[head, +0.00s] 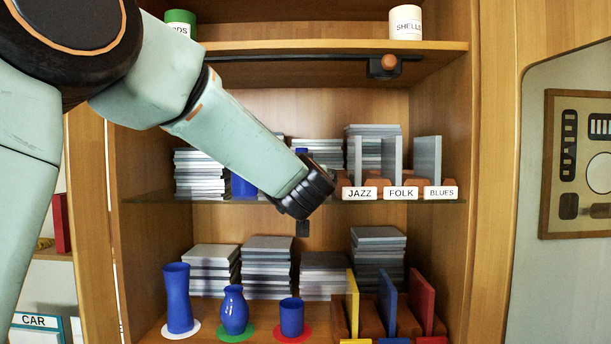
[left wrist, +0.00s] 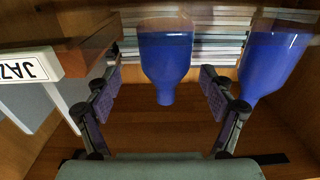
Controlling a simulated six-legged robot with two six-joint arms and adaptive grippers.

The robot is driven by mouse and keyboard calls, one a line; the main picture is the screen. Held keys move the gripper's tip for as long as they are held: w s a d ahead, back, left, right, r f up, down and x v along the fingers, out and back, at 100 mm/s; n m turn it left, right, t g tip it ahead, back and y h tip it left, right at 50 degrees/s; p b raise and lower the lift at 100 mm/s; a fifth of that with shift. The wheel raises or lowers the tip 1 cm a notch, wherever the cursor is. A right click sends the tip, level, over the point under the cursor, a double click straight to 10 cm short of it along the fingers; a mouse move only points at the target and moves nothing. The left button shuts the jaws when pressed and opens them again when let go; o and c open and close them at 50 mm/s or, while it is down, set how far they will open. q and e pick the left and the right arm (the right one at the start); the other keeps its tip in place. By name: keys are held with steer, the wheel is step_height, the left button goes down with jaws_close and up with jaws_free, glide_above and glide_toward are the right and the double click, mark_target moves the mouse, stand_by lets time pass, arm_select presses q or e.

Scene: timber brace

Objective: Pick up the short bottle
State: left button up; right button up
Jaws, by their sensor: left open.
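My left gripper (head: 305,194) reaches into the middle shelf of the cabinet; the arm hides most of what is behind it. In the left wrist view, which is upside down, its two fingers (left wrist: 158,80) are open on either side of a blue bottle (left wrist: 166,58). I cannot tell whether they touch it. A second blue bottle (left wrist: 268,62) stands beside it, outside the fingers and partly cut off. In the head view a blue piece (head: 243,186) shows left of my forearm. I cannot tell for sure which bottle is shorter. My right gripper is not in view.
JAZZ, FOLK and BLUES dividers (head: 400,192) stand close to the right of my gripper. Stacks of sleeves (head: 199,175) line the back. Below are blue vessels on coloured discs (head: 236,334) and coloured dividers (head: 387,300). A dark rail (head: 300,57) runs under the upper shelf.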

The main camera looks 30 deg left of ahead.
arm_select(q)
steer(key=x, duration=0.4)
steer(key=shift+s+a+f+p, duration=0.2)
steer(key=shift+s+a+p, duration=0.1)
steer(key=shift+a+p, duration=0.05)
steer(key=shift+a, duration=0.15)
steer(key=shift+s+d+r, duration=0.15)
steer(key=shift+d, duration=0.1)
steer(key=shift+w+d, duration=0.25)
steer(key=shift+c, duration=1)
steer(key=shift+w+a, duration=0.1)
steer(key=shift+a, duration=0.15)
steer(key=c, duration=0.3)
steer(key=shift+a, duration=0.2)
steer(key=c, duration=0.3)
steer(key=shift+d, duration=0.3)
steer(key=c, duration=0.5)
steer(key=shift+c, duration=0.5)
steer(key=shift+a, duration=0.1)
